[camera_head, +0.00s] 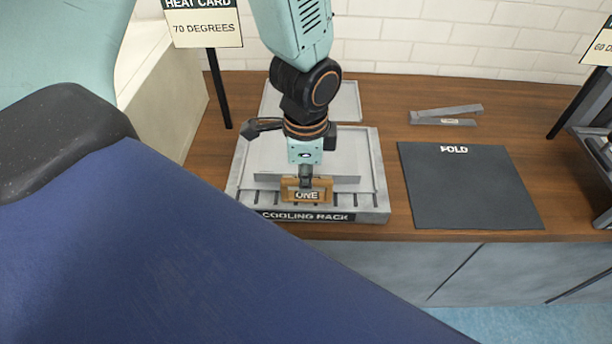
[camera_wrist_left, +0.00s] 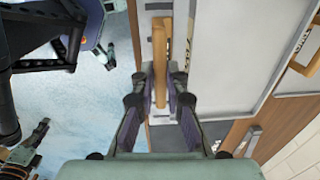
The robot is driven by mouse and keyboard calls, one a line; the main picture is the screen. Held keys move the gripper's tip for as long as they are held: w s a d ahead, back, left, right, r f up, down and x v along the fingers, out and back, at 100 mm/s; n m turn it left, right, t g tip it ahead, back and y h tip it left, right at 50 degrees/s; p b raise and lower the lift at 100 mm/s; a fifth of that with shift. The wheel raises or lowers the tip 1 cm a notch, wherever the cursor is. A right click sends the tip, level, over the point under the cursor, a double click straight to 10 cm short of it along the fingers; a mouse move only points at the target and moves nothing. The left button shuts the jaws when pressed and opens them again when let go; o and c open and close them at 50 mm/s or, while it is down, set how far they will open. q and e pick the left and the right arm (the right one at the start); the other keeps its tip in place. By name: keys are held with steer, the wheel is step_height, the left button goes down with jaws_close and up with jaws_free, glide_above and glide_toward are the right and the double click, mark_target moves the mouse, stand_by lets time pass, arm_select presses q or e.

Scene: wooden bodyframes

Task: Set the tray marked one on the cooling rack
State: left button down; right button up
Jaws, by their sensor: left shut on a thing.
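The tray marked ONE is a pale grey flat tray (camera_head: 265,178) with a wooden handle (camera_head: 318,184) at its front. It lies over the cooling rack (camera_head: 372,214), a light grey slotted frame with its name on the front edge. I cannot tell whether tray and rack touch. My left gripper (camera_head: 305,176) is shut on the wooden handle from above. In the left wrist view the handle (camera_wrist_left: 165,45) runs between the two fingers (camera_wrist_left: 166,100), with the tray (camera_wrist_left: 228,60) to the right. My right gripper is not in view.
Another flat grey tray (camera_head: 347,101) lies behind the rack. To the right are a dark FOLD mat (camera_head: 470,187) and a grey metal piece (camera_head: 446,112). A 70 DEGREES sign (camera_head: 204,24) stands at back left, and a grey stand (camera_head: 598,125) at far right.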

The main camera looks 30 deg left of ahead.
arm_select(q)
steer(key=shift+w, duration=0.2)
steer(key=shift+s+a, duration=0.15)
steer(key=c, duration=1.6)
jaws_free()
steer(key=shift+s+r, duration=0.1)
steer(key=shift+s, duration=0.2)
steer(key=shift+o, duration=1.2)
steer(key=shift+w, duration=0.3)
steer(key=shift+s+r, duration=0.1)
steer(key=shift+r, duration=0.2)
step_height(320, 180, up, 12)
steer(key=p, duration=0.3)
steer(key=shift+s+d+f, duration=0.25)
steer(key=shift+s+d, duration=0.05)
